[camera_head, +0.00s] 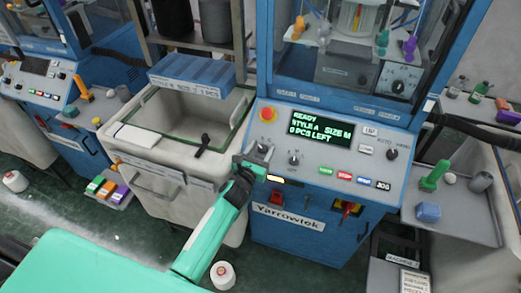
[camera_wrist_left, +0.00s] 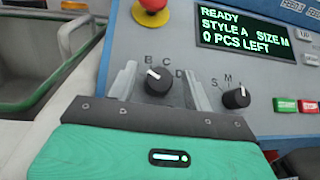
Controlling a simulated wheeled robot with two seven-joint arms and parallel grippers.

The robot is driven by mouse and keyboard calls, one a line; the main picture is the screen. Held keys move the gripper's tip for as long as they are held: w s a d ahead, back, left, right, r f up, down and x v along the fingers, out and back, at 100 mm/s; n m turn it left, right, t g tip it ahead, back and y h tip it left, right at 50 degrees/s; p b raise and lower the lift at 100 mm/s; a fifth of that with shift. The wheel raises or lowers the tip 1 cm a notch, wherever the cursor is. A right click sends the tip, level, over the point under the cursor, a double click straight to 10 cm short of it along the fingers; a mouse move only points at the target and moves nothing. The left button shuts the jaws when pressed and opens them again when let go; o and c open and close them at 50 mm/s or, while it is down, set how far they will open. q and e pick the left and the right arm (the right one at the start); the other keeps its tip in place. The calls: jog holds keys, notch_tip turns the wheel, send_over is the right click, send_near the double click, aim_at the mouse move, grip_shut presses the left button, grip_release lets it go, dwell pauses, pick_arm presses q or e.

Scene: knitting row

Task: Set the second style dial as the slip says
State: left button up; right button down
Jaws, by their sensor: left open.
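The style dial (camera_wrist_left: 157,82) is a black knob with a white pointer mark, turned up and to the left. Letters B, C and D show around it in the left wrist view. My left gripper (camera_wrist_left: 159,84) is open, with one finger on each side of this knob; I cannot tell whether they touch it. In the head view the left gripper (camera_head: 257,157) is at the panel's left end. The display (camera_head: 320,128) reads READY, STYLE A, SIZE M, 0 PCS LEFT. A printed paper (camera_head: 414,281) lies at lower right, too small to read.
The size dial (camera_wrist_left: 236,97), marked S and M, stands close right of the gripper. A red stop button (camera_head: 267,114) is above it. Coloured push buttons (camera_head: 344,176) line the panel. A pale bin (camera_head: 150,177) stands left; a side tray (camera_head: 460,215) is right.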

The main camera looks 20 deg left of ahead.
pick_arm(q)
jog(key=shift+c, duration=0.2)
jog(key=c, duration=0.9)
